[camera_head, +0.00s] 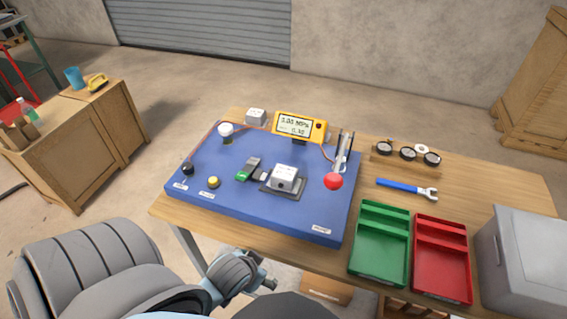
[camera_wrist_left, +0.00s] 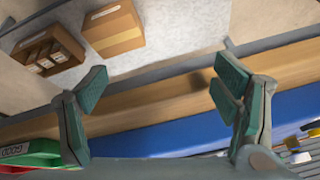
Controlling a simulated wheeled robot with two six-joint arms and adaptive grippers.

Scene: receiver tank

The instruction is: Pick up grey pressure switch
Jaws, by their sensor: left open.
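A grey box-shaped unit (camera_head: 284,177), which looks like the pressure switch, sits on a dark plate on the blue board (camera_head: 325,215). A similar grey box (camera_head: 255,116) stands at the table's back, left of the yellow meter; I cannot tell for sure which one is the switch. My left gripper (camera_head: 262,281) is in front of the table's near edge, apart from both boxes. In the left wrist view its fingers (camera_wrist_left: 162,80) are spread wide with nothing between them. The board's edge (camera_wrist_left: 200,138) shows beyond them. My right gripper is not in view.
A green tray (camera_head: 380,256), a red tray (camera_head: 441,265), a wrench (camera_head: 405,188), several gauges (camera_head: 407,153) and a grey case (camera_head: 525,262) occupy the table's right side.

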